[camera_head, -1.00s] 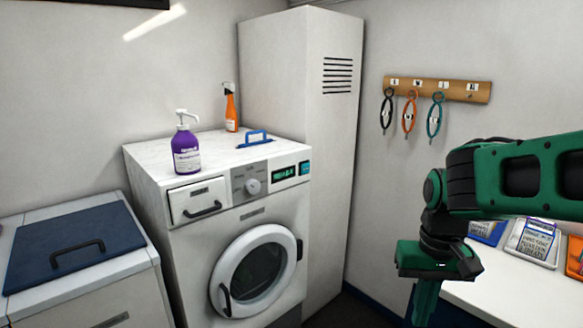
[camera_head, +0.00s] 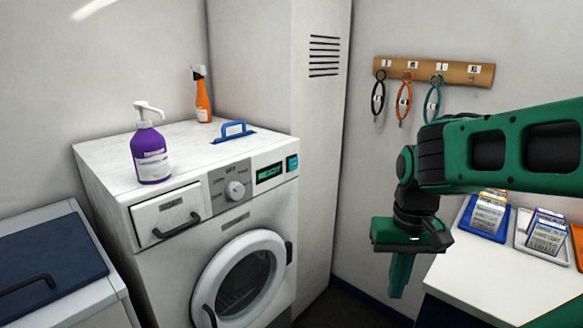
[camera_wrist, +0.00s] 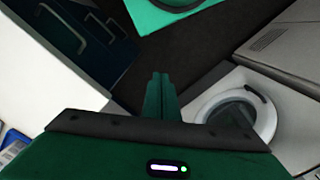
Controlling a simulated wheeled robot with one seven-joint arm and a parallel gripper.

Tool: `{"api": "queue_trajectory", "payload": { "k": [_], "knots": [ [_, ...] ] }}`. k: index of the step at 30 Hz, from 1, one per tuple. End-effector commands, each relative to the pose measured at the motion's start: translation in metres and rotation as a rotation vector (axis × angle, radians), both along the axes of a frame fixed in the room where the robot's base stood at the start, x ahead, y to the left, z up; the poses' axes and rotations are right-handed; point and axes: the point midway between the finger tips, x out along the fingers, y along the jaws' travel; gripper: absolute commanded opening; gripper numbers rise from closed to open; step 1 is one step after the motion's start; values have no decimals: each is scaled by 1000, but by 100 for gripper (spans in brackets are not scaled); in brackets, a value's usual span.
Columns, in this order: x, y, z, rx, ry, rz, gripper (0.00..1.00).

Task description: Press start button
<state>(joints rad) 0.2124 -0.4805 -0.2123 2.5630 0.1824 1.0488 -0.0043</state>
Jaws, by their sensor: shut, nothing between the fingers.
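The white washing machine (camera_head: 170,262) stands left of centre in the head view. Its front panel has a grey dial (camera_head: 234,190), a dark display (camera_head: 270,173) with green text, and a small teal button (camera_head: 292,163) at the right end. My gripper (camera_head: 398,292) is right of the machine, pointing down, apart from the panel. In the wrist view its fingers (camera_wrist: 161,84) are together and empty above the dark floor. The round door (camera_wrist: 238,118) of the machine shows there at the right; the button does not.
A purple pump bottle (camera_head: 150,150), an orange spray bottle (camera_head: 202,98) and a blue-handled item (camera_head: 233,131) are on top of the machine. A tall white cabinet (camera_head: 322,130) stands behind it. A white counter (camera_head: 470,267) with trays is at the right. Rings hang from a wall rack (camera_head: 440,70).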

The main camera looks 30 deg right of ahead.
Motion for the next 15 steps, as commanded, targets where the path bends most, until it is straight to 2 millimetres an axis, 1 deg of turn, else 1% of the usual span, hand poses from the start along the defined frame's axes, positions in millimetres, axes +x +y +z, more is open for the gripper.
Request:
{"api": "queue_trajectory", "payload": {
  "k": [1,2,5,8,9,11,12,14,15],
  "knots": [
    [-3,-2,4,-8,-22,-15,0],
    [1,-4,4,-16,-30,-28,0],
    [29,-17,5,-58,-82,-95,0],
    [74,-33,8,-109,-177,-207,0],
    [96,-41,9,-126,-227,-260,0],
    [131,-51,12,-139,-310,-343,0],
    [155,-56,13,-140,-367,-398,0],
    [189,-64,16,-131,-453,-481,0],
    [213,-69,19,-116,-512,-537,0]
  ]
}}
